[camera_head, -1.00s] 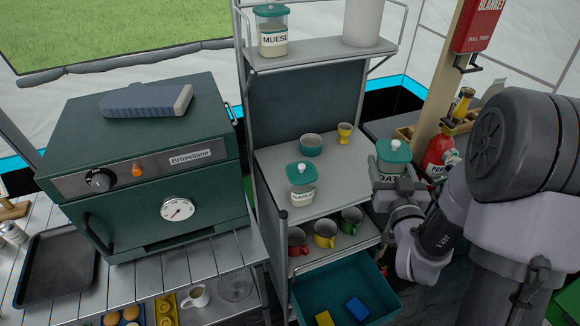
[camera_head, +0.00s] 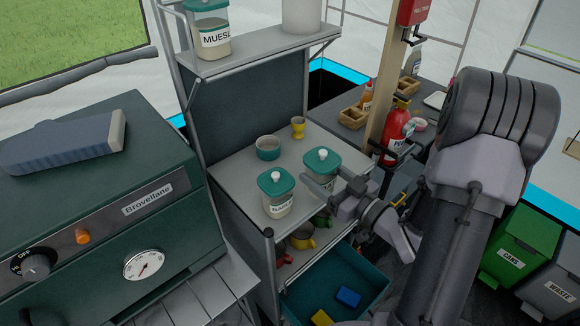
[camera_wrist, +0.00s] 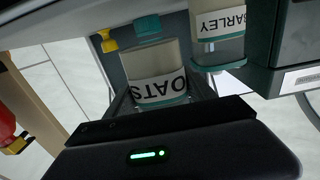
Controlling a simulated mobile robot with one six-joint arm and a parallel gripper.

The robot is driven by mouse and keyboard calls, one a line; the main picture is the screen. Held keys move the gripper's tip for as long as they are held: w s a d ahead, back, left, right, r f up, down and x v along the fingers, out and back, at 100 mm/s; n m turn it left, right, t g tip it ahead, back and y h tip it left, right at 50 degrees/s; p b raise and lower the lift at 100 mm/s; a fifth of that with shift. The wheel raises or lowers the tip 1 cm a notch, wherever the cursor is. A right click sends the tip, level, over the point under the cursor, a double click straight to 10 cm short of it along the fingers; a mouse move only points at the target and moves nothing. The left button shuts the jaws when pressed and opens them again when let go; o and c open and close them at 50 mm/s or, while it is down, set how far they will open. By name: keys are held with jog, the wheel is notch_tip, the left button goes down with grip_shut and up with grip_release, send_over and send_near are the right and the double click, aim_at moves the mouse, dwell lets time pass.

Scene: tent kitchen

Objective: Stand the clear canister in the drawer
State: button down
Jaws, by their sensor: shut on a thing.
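The clear canister labelled OATS, with a teal lid (camera_head: 321,160), is in my gripper (camera_head: 336,187) at the right part of the shelf unit's middle top. It also shows upside down in the wrist view (camera_wrist: 155,68). My gripper is shut around its lower body. I cannot tell whether its base touches the shelf. The teal drawer (camera_head: 372,283) is pulled open below and to the right, with a blue block (camera_head: 348,297) and a yellow block (camera_head: 322,318) inside. Part of the drawer is hidden at the picture's bottom edge.
A similar BARLEY canister (camera_head: 277,195) stands just left of my gripper; a teal bowl (camera_head: 268,148) and yellow egg cup (camera_head: 298,127) stand behind. Mugs (camera_head: 302,236) sit on the shelf below. A MUESLI canister (camera_head: 209,30) is higher up. A green oven (camera_head: 90,220) is at left.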

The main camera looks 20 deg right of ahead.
jog(key=x, duration=0.3)
jog(key=b+x, duration=0.1)
jog(key=x, duration=0.2)
jog(key=f+x, duration=0.1)
jog(key=x, duration=0.1)
jog(key=shift+w+d+b, duration=0.25)
jog(key=shift+w+b, duration=0.1)
jog(key=shift+w, duration=0.2)
jog(key=shift+f+b, duration=0.85)
jog(key=shift+f, duration=0.85)
jog(key=shift+w+f, duration=0.1)
jog(key=shift+f, duration=0.1)
jog(key=shift+c, duration=1.6)
grip_release()
jog(key=shift+r, duration=0.1)
